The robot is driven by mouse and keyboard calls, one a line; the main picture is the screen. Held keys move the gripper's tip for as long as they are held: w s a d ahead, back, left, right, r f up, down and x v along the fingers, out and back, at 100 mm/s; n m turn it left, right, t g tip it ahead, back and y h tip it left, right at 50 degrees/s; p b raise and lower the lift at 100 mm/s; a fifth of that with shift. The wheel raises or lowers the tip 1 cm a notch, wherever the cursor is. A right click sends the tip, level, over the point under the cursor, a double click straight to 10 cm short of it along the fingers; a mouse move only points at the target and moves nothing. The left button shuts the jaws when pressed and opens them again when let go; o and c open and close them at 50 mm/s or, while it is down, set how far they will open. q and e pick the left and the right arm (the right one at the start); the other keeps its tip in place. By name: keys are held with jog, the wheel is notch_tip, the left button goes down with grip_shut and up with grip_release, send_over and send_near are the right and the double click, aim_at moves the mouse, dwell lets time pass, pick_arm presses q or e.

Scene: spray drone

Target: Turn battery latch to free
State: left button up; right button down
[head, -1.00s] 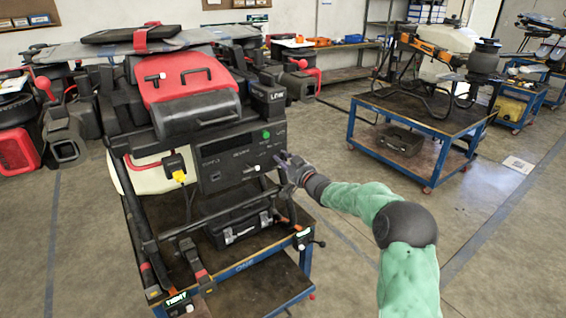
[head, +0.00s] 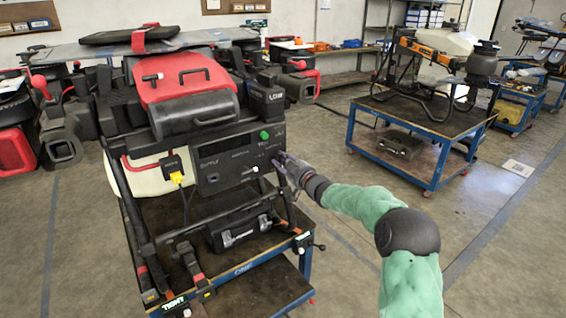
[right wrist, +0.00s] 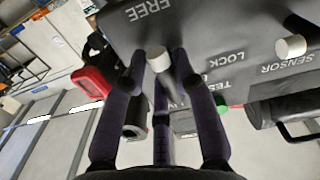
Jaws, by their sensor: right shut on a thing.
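The spray drone's dark front panel (head: 235,158) faces me above the blue cart. My right gripper (head: 281,164) is at the panel's right end. In the right wrist view, its dark fingers (right wrist: 158,72) are shut around a pale grey cylindrical knob (right wrist: 156,58), the battery latch. The word FREE stands beside the knob on the panel, and LOCK is printed to the right of the fingers. The fingers partly hide the knob's base and some lettering. My left gripper is not in view.
A second pale knob (right wrist: 291,46) sits near the SENSOR label. A green button (head: 265,135) is on the panel's upper right. A black case (head: 238,229) rests on the cart's top (head: 252,262) below. Open floor lies right of the cart, before another blue cart (head: 437,127).

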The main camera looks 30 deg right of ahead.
jog(key=shift+a+f, duration=0.15)
jog(key=shift+a, duration=0.05)
jog(key=c, duration=1)
grip_release()
jog(key=shift+r, duration=0.25)
jog(key=s, duration=1.2)
jog(key=shift+d, duration=0.4)
